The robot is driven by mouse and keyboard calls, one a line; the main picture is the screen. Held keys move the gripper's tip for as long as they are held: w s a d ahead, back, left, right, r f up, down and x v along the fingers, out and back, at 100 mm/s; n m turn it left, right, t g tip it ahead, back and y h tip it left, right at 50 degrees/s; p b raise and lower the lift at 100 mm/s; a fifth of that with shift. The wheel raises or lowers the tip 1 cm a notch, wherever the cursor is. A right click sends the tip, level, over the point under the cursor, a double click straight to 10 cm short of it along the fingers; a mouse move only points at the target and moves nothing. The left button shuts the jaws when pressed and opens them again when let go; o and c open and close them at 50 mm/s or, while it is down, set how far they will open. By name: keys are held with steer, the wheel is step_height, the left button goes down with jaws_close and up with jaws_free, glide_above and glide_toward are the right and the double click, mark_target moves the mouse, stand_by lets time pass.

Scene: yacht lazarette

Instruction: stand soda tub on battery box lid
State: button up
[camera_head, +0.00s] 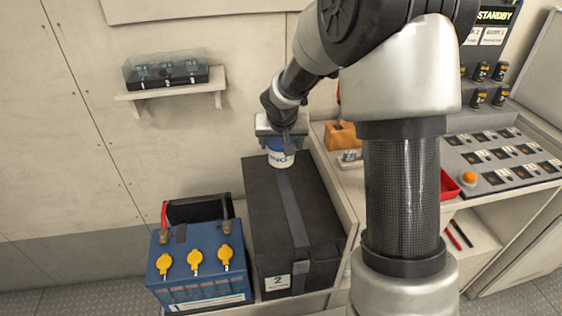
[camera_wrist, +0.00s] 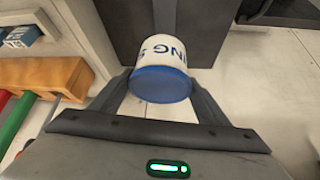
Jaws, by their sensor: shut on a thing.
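The soda tub (camera_head: 281,158) is a small white tub with blue lettering and a blue lid. My gripper (camera_head: 282,143) is shut on it from above, near the back end of the battery box lid. The tub also shows between the fingers in the wrist view (camera_wrist: 163,66), blue lid towards me. The battery box lid (camera_head: 265,205) is black, with a grey strap along its middle and a label marked 2 on the box front. The tub is upright over the lid or on it; I cannot tell whether its base touches.
A blue battery (camera_head: 200,268) with yellow caps stands left of the box. A wall shelf (camera_head: 172,95) holds a clear-covered unit. An orange-brown block (camera_head: 342,136) and a red tray (camera_head: 448,186) lie right. Most of the lid in front of the tub is clear.

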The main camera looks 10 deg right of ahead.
steer(key=shift+f+b, duration=0.8)
steer(key=shift+f, duration=1.55)
steer(key=shift+f, duration=0.15)
steer(key=o, duration=1.3)
steer(key=shift+o, duration=0.2)
